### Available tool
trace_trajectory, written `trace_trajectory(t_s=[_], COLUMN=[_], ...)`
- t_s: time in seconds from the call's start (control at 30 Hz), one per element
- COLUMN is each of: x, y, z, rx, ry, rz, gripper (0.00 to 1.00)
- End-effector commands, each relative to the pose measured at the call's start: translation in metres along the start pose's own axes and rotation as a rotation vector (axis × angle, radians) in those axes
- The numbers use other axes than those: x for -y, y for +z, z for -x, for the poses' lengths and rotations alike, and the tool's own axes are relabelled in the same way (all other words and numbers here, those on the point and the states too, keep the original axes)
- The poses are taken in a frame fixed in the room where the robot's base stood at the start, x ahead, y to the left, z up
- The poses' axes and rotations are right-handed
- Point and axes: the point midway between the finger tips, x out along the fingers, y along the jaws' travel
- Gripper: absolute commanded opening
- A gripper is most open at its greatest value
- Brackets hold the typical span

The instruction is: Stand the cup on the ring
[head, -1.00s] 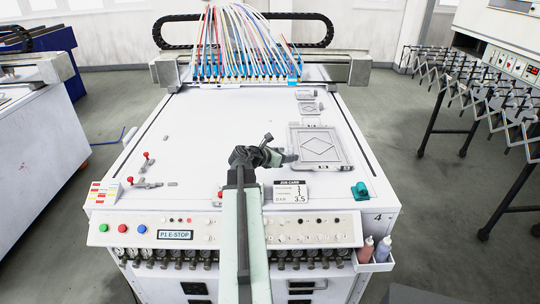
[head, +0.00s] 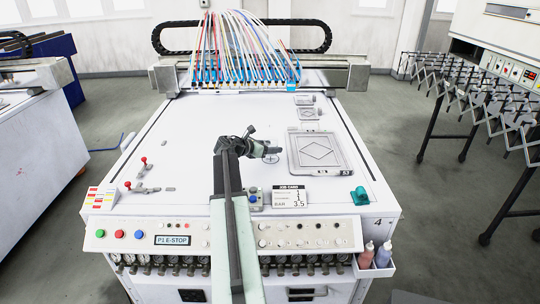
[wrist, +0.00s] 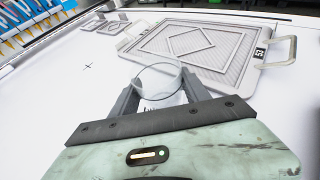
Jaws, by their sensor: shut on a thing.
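My gripper (wrist: 158,90) is shut on a clear, see-through cup (wrist: 160,78), whose round rim shows between the two grey fingers in the wrist view. In the head view my gripper (head: 272,151) is over the white table, left of the grey frame, and faint round outlines show by it. I cannot tell whether the cup's base touches the table. I cannot make out the ring apart from the cup's outline. Dark marks on the white surface show through or below the cup.
A grey frame with a diamond pattern (head: 320,153) lies to the right; its handle (wrist: 279,52) shows in the wrist view. Smaller plates (head: 308,113) lie behind it. A job card (head: 290,196) and a green object (head: 359,194) are near the front. Red-knobbed clamps (head: 142,187) are left.

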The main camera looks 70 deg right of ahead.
Motion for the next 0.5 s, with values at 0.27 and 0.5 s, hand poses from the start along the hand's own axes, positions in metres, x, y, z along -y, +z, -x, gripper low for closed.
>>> trace_trajectory(t_s=[0.27, 0.5], x=[-0.01, -0.008], y=[-0.004, -0.035], z=[-0.011, -0.021], rx=[0.0, 0.0], ry=[0.0, 0.001], rz=[0.0, 0.001], gripper=[0.16, 0.16])
